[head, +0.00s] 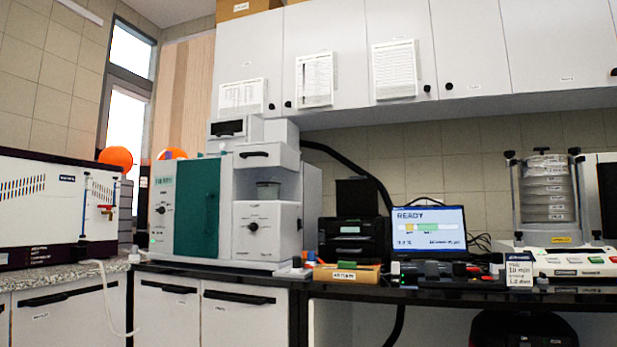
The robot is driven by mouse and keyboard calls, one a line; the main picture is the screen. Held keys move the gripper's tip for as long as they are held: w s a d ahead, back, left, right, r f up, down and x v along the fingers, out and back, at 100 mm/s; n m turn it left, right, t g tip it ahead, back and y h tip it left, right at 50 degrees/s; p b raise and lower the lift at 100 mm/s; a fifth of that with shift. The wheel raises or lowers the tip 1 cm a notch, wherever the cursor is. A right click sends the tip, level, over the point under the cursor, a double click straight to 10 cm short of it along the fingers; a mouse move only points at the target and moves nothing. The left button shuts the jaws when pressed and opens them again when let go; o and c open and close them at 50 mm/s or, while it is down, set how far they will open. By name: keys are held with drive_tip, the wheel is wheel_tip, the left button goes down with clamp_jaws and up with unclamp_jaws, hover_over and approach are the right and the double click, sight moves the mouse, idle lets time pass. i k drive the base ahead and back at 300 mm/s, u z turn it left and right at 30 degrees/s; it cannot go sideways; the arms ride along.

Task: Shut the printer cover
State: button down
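A black printer (351,241) stands on the dark bench near the middle of the head view, between the large grey and teal machine and a screen. A black upright panel (357,197) rises from its top at the back and looks like its raised cover. The printer's inside is too dark and small to make out. My gripper is not in view.
A cardboard box (346,273) stands in front of the printer at the bench edge. A screen (430,229) reading READY is right of it, with small items below. The grey and teal machine (204,209) stands left. A sieve stack (547,190) stands far right. Wall cabinets (325,40) hang above.

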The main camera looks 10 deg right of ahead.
sight(355, 195)
drive_tip(key=u, duration=0.1)
drive_tip(key=i, duration=1.25)
drive_tip(key=z, duration=0.55)
